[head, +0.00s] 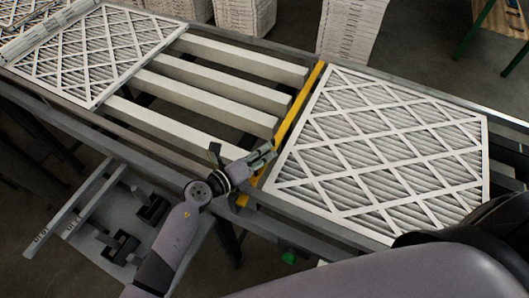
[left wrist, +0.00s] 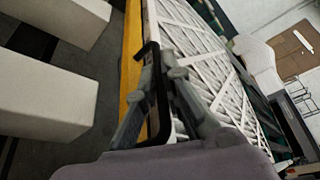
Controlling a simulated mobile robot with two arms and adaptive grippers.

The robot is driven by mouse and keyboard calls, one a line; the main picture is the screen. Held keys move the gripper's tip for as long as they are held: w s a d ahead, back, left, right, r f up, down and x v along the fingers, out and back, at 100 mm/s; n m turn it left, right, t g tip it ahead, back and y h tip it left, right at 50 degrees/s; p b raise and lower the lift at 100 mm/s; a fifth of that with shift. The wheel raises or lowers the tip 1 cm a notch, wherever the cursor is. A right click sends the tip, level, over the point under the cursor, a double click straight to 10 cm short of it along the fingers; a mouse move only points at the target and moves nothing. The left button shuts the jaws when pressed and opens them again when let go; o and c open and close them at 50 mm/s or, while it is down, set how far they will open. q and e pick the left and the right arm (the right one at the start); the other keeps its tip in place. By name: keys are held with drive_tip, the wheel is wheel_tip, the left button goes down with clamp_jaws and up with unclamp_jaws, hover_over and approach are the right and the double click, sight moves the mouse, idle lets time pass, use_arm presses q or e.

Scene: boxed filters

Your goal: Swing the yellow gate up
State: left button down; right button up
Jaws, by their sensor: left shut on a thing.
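The yellow gate (head: 295,112) is a long narrow bar running across the conveyor, between the white rollers and a boxed filter (head: 380,150) on the right. In the left wrist view the gate (left wrist: 131,52) runs up along the left finger. My left gripper (head: 264,154) is at the near end of the gate, and it also shows in the left wrist view (left wrist: 160,85). It is shut on the gate, around a black curved handle-like part (left wrist: 154,90) between its fingers. The fingers hide part of this grip. My right gripper is not in view.
Bare white rollers (head: 205,86) lie left of the gate. Another filter (head: 92,52) lies at the conveyor's far left. Stacks of white filters (head: 352,28) stand behind. My own arm covers the lower right of the head view.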

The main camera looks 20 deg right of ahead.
use_arm(q)
drive_tip(key=shift+b, duration=0.3)
drive_tip(key=shift+r, duration=0.15)
drive_tip(key=shift+b, duration=0.3)
drive_tip(key=shift+r+h+b, duration=0.25)
drive_tip(key=shift+h+b, duration=0.05)
drive_tip(key=shift+b, duration=0.3)
drive_tip(key=s+a+r+h+b, duration=0.1)
drive_tip(key=b, duration=0.4)
drive_tip(key=s+a+r+m+t+h+b, duration=0.1)
drive_tip(key=r+h+b, duration=0.1)
drive_tip(key=b, duration=0.3)
drive_tip(key=s+a+r+m+t+h+b, duration=0.1)
drive_tip(key=r+h+b, duration=0.1)
drive_tip(key=b, duration=0.3)
drive_tip(key=shift+r, duration=0.2)
drive_tip(key=shift+s+a+r+m+b, duration=0.2)
drive_tip(key=shift+r+m+b, duration=0.15)
drive_tip(key=shift+b, duration=0.55)
drive_tip(key=shift+r+t+h, duration=0.2)
drive_tip(key=shift+t+h, duration=0.1)
